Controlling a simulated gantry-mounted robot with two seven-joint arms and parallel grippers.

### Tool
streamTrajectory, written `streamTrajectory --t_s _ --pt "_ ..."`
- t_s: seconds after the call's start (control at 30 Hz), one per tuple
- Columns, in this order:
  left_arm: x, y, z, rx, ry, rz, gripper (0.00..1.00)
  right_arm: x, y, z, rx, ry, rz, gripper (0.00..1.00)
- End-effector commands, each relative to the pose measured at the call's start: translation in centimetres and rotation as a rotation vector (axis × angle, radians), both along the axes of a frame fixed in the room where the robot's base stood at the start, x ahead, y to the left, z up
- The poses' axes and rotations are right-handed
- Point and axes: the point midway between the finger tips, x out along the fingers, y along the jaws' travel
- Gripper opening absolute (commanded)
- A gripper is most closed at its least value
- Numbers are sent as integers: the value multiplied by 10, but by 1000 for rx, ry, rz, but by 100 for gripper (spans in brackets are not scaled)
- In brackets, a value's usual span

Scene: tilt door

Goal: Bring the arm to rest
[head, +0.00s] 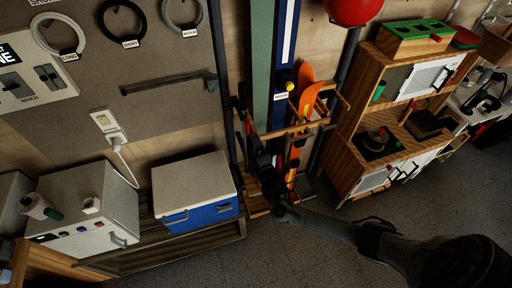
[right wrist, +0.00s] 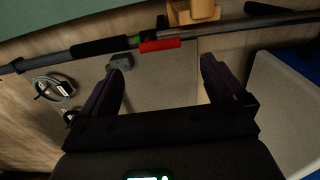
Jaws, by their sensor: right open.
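My right arm comes in from the lower right in the head view, and its gripper (head: 262,165) is in front of the ski rack (head: 310,126). The gripper is dark against the rack, so its fingers are hard to make out there. In the right wrist view the two dark fingers of this gripper (right wrist: 166,82) stand wide apart with nothing between them. A dark pole (right wrist: 100,47) with a red part (right wrist: 160,45) crosses beyond the fingertips. My left gripper is in neither view.
A blue and white cooler (head: 195,190) stands left of the gripper on a slatted bench (head: 160,255). A wooden play kitchen (head: 345,140) with a white oven door (head: 428,76) stands to the right. A red ball (head: 350,10) is above. Grey floor (head: 270,262) is clear in front.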

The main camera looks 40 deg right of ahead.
Motion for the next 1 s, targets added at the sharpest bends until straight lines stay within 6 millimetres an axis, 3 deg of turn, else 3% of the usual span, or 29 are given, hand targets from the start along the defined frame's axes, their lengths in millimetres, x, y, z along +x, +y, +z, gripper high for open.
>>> streamTrajectory --t_s 0.5,0.63,0.77,0.87,1.0 --pt "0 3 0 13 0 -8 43 -3 1 0 0 0 0 97" --pt "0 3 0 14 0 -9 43 -11 2 -12 1 20 1 97" --pt "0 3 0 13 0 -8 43 -34 7 -42 16 73 -2 97" --pt "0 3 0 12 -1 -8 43 -67 19 -72 63 120 -10 97" --pt "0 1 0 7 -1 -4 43 -117 65 -95 245 197 11 97"
